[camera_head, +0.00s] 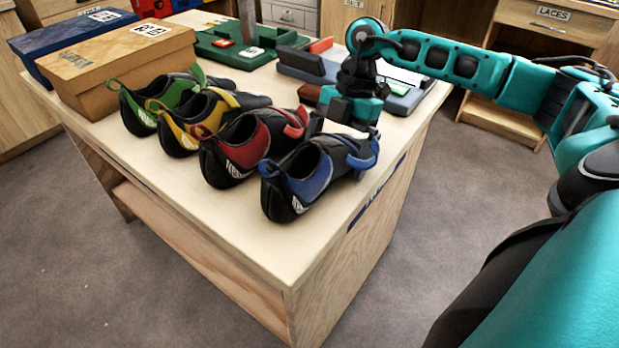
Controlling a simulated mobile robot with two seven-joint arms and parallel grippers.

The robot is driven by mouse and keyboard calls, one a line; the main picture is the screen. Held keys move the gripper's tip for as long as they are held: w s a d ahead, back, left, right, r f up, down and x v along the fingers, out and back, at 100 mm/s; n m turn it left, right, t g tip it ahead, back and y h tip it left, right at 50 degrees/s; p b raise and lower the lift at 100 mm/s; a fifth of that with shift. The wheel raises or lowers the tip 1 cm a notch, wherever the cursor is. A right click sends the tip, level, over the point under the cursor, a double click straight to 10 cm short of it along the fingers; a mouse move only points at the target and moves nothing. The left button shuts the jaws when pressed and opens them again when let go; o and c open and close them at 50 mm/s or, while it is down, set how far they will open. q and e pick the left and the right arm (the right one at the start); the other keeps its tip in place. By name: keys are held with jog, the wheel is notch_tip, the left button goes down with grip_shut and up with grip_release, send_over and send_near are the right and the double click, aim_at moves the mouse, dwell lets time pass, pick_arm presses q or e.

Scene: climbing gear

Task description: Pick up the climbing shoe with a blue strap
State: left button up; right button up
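The climbing shoe with a blue strap (312,178) stands on the light wooden table (246,236), nearest the right edge and last in a row of shoes. It has a black body, a blue side panel and a blue strap at its far right end. My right gripper (346,133) points down just above and behind that strap end. Its two dark fingers are spread apart, with no shoe lifted. Whether a finger touches the shoe is unclear. My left gripper is out of view.
A red shoe (240,150) stands close left of the blue one, then a yellow shoe (180,136) and a green shoe (140,114). A cardboard box (110,72) and a blue box (62,40) stand at the left. A green tray (232,56) lies behind. The front table corner is clear.

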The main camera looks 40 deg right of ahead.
jog(key=c, duration=0.8)
jog(key=shift+r, duration=0.1)
jog(key=shift+c, duration=0.3)
jog(key=shift+r, duration=0.1)
